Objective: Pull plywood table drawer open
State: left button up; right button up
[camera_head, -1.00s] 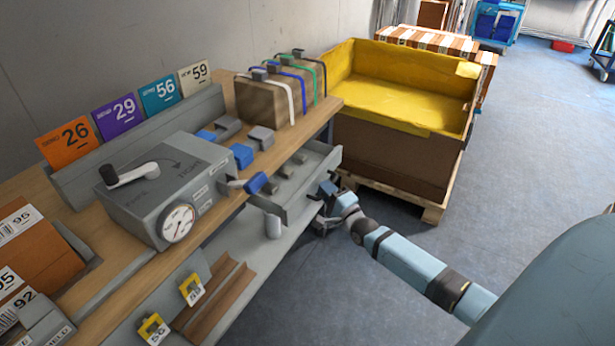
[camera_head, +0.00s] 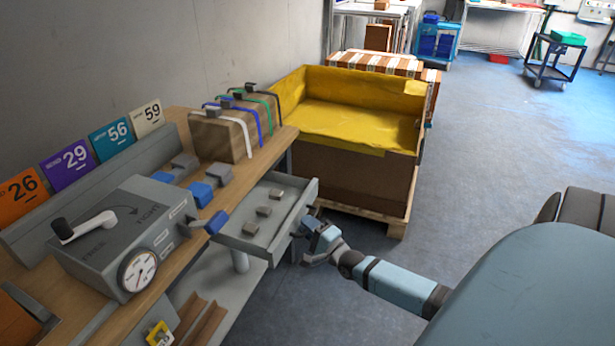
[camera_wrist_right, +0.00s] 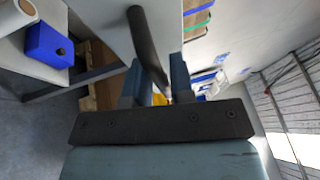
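The grey drawer (camera_head: 281,212) of the plywood table (camera_head: 178,255) stands out from under the tabletop at its right edge, with small grey blocks lying inside. My right gripper (camera_head: 309,234) is at the drawer's outer front face. In the right wrist view, the dark bar handle (camera_wrist_right: 147,45) runs down between the two fingers of my right gripper (camera_wrist_right: 155,82), which are closed around it. The fingertips are partly hidden behind the handle and gripper body. My left gripper is not in view.
A grey box with a dial (camera_head: 122,238) and several small blue and grey blocks are on the tabletop. A strapped brown parcel (camera_head: 222,138) stands farther back. A yellow-lined crate on a pallet (camera_head: 350,180) stands just beyond the drawer.

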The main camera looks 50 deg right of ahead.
jog(key=s+f+p, duration=0.1)
jog(key=s+f, duration=0.1)
jog(key=s, duration=1.1)
jog(key=shift+s+f, duration=0.2)
jog(key=shift+s, duration=0.1)
